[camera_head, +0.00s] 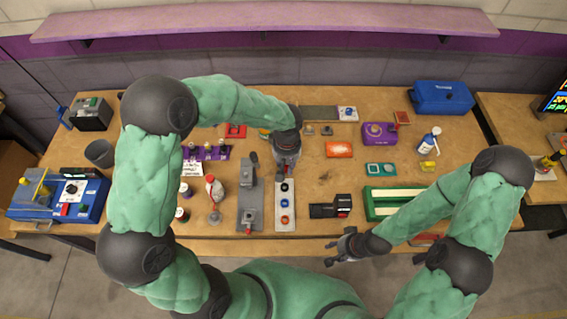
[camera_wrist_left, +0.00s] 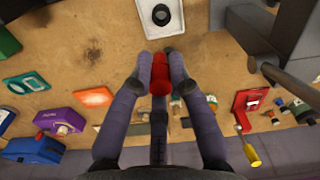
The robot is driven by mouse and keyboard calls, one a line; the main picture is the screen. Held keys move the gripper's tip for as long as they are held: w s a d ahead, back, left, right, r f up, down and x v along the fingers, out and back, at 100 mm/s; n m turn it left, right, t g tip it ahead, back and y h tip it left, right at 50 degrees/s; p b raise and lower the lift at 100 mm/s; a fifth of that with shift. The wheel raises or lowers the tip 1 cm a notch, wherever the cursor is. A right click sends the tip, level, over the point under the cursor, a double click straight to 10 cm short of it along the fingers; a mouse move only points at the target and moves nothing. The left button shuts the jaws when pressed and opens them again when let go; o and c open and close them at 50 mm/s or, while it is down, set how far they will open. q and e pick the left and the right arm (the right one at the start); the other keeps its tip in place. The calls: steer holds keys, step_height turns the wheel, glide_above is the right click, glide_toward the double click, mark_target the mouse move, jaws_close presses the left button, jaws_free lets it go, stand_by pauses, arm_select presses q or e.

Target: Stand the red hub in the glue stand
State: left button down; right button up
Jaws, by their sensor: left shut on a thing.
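My left gripper (camera_head: 286,170) is over the far end of a white plate (camera_head: 285,223) with dark, blue and red rings. In the left wrist view, its fingers (camera_wrist_left: 160,72) are shut on a red piece (camera_wrist_left: 160,86), which looks like the red hub. The white plate (camera_wrist_left: 177,29) with a black ring lies just beyond the fingertips in the wrist view. I cannot tell for certain which fixture is the glue stand. My right gripper (camera_head: 332,253) is empty and open near the front table edge.
A grey press-like fixture (camera_head: 250,207) stands left of the plate, with a glue-like bottle (camera_head: 215,190) further left. A black box (camera_head: 331,207) lies to the right, near a green tray (camera_head: 374,214). An orange card (camera_head: 339,149) lies behind. Bare table separates them.

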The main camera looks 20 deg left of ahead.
arm_select(q)
steer(key=w+f, duration=0.2)
steer(key=w+a+f, duration=0.1)
steer(key=w+f, duration=0.1)
steer(key=w+a+f, duration=0.1)
steer(key=w+f, duration=0.1)
steer(key=shift+a+f+b, duration=0.15)
steer(key=shift+f+b, duration=0.15)
steer(key=shift+f, duration=0.05)
steer(key=shift+w+f, duration=0.1)
steer(key=shift+f, duration=1.4)
steer(key=shift+f+b, duration=0.1)
steer(key=shift+b, duration=0.25)
steer(key=c, duration=1.2)
jaws_free()
steer(key=shift+o, duration=0.2)
